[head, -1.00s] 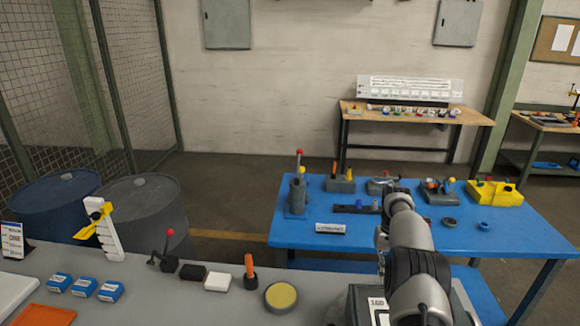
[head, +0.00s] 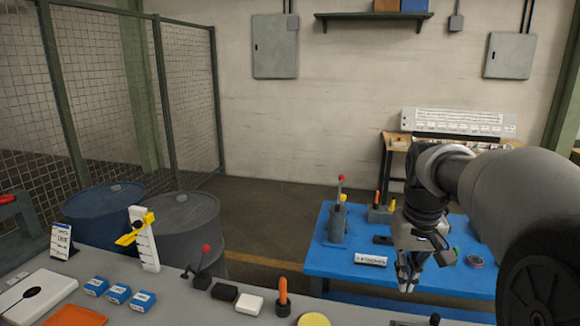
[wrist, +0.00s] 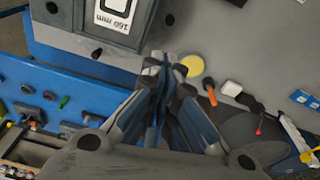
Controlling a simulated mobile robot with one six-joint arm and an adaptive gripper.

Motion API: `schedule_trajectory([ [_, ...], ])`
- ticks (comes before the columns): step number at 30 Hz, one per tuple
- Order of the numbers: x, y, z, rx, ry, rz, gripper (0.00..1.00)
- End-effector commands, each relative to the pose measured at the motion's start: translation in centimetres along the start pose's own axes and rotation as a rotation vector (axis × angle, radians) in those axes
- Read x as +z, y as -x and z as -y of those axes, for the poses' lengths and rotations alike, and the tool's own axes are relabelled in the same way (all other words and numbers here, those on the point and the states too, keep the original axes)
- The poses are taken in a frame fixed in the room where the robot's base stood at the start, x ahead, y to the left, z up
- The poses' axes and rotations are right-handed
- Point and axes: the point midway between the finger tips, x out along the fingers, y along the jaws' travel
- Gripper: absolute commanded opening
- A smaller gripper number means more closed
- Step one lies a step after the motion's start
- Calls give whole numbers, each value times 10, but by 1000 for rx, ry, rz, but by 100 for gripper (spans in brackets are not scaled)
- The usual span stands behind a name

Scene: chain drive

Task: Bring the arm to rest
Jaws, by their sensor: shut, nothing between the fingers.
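My gripper (head: 407,284) hangs at the end of my arm on the right of the head view, pointing down. It is in front of the blue table (head: 335,258) and beyond the grey bench (head: 190,305). In the wrist view, my gripper's fingers (wrist: 168,75) are together and hold nothing. My arm covers much of the blue table's right part in the head view.
On the bench are blue boxes (head: 118,294), a black block (head: 225,292), a white block (head: 249,304), an orange-handled tool (head: 283,297), a red-knobbed lever (head: 203,268) and a yellow disc (head: 313,320). Two drums (head: 180,222) stand behind. The floor between drums and blue table is clear.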

Motion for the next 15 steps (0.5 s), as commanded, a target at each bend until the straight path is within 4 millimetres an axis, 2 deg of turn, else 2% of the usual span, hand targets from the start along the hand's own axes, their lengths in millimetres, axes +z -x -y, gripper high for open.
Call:
schedule_trajectory([
  [1,18,7,8,-1,10,-21,0],
  [7,84,22,30,-9,39,-89,0],
  [11,130,21,41,-16,57,-132,0],
  [15,180,10,50,-26,76,-180,0],
])
